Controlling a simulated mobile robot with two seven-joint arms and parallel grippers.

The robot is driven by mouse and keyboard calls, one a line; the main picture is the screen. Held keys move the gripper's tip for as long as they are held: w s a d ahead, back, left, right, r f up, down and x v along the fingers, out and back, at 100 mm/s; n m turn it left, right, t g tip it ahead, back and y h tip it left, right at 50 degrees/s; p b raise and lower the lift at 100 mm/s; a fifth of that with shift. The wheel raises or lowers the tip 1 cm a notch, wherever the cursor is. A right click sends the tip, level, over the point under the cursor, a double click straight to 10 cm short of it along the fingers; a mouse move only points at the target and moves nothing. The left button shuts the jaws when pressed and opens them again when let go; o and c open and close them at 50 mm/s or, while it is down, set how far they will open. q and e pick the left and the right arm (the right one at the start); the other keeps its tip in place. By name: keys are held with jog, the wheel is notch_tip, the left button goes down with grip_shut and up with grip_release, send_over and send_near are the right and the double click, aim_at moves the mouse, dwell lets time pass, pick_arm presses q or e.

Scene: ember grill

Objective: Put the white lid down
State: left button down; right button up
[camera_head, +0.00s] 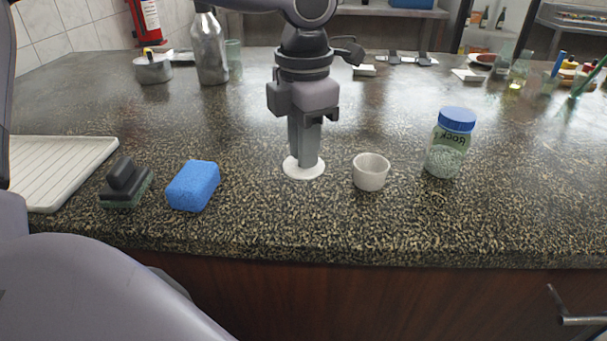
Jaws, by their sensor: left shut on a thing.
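The white lid (291,171) is a small flat disc at the middle of the counter. My left gripper (304,166) points straight down over it, with its fingertips at the lid. The gripper is shut on the lid, and its fingers hide the lid's middle. The lid is level and at or very close to the counter top; I cannot tell whether it touches. My right gripper is not in view.
A small white cup (370,173) stands just right of the lid. Beyond it is a jar with a blue cap (457,119). A blue sponge (194,186), a dark scrubber (125,184) and a white ribbed tray (62,165) lie left. The counter (300,228) is clear in front.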

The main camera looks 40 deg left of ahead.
aim_at(304, 174)
pick_arm(q)
jog(key=shift+f, duration=2.65)
jog(key=shift+f+b, duration=0.25)
jog(key=shift+b, duration=0.15)
jog(key=c, duration=1.1)
grip_release()
jog(key=shift+r, duration=0.15)
notch_tip(304, 174, up, 12)
jog(key=shift+r+p, duration=0.15)
jog(key=shift+p, duration=0.55)
jog(key=shift+s, duration=0.1)
